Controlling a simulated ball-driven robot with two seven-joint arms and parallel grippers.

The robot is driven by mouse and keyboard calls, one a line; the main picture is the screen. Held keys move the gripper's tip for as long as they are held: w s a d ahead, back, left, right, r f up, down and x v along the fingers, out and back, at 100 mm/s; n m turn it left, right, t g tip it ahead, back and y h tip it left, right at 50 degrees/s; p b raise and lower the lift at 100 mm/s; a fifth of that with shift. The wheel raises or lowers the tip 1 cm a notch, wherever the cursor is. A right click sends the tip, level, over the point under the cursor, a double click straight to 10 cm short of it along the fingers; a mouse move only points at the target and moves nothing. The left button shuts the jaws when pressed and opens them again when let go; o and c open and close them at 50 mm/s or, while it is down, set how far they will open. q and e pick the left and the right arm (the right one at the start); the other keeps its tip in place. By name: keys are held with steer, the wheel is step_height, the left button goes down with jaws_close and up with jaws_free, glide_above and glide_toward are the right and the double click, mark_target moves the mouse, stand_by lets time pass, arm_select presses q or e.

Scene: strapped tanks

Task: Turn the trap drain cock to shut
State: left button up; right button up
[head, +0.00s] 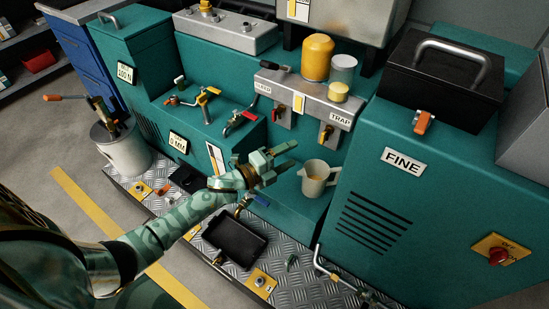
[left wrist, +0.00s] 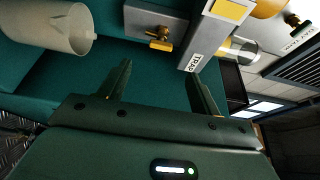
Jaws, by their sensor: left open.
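The trap drain cock (head: 326,134) is a small brass cock on the grey panel, just left of the TRAP label (head: 341,121). In the left wrist view the brass cock (left wrist: 160,39) sits beyond the fingers, near the top, with the TRAP label (left wrist: 196,62) beside it. I cannot tell its exact handle angle. My left gripper (head: 284,161) is open and empty, below and left of the cock in the head view and apart from it. Its two fingers also show in the left wrist view (left wrist: 160,82). I cannot make out my right gripper.
A beige jug (head: 316,178) stands on the teal ledge below the cock, close right of my left gripper; it also shows in the left wrist view (left wrist: 50,28). The FINE cabinet (head: 403,160) bounds the right.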

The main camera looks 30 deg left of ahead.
arm_select(q)
steer(key=v, duration=0.3)
steer(key=shift+s+a, duration=0.1)
steer(key=shift+s, duration=0.2)
